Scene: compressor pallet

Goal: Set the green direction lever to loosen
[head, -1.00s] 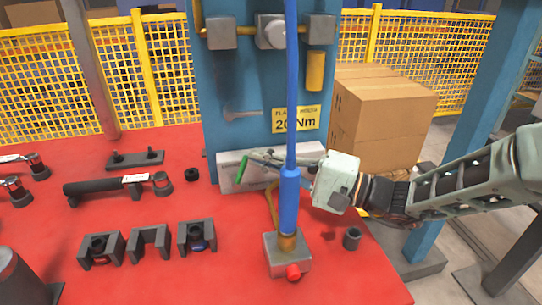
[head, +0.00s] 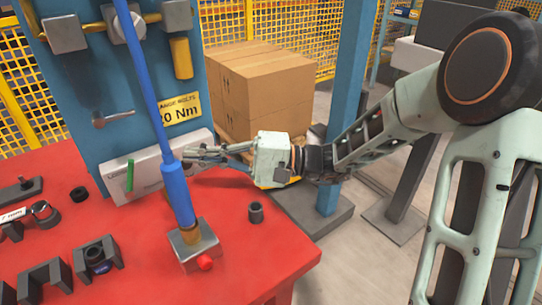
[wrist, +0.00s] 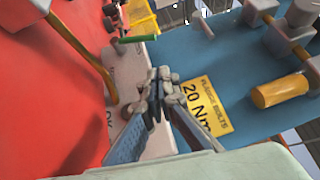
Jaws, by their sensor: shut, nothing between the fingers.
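The green lever (head: 130,176) stands nearly upright at the left part of a pale box (head: 151,178), beside lettering that seems to begin "LOOS"; the rest is hard to read. The lever also shows in the wrist view (wrist: 138,38), near the top, beyond my fingertips. My gripper (head: 188,153) is shut and empty. Its tips are at the right part of the box, apart from the lever, and show in the wrist view (wrist: 160,80). The blue hose hides part of the box.
A blue hose (head: 145,80) runs down to a metal block with a red knob (head: 205,263), close in front of the box. A dark cup (head: 256,213) stands near the table's right edge. A blue panel with a yellow 20 Nm sign (head: 182,108) rises behind.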

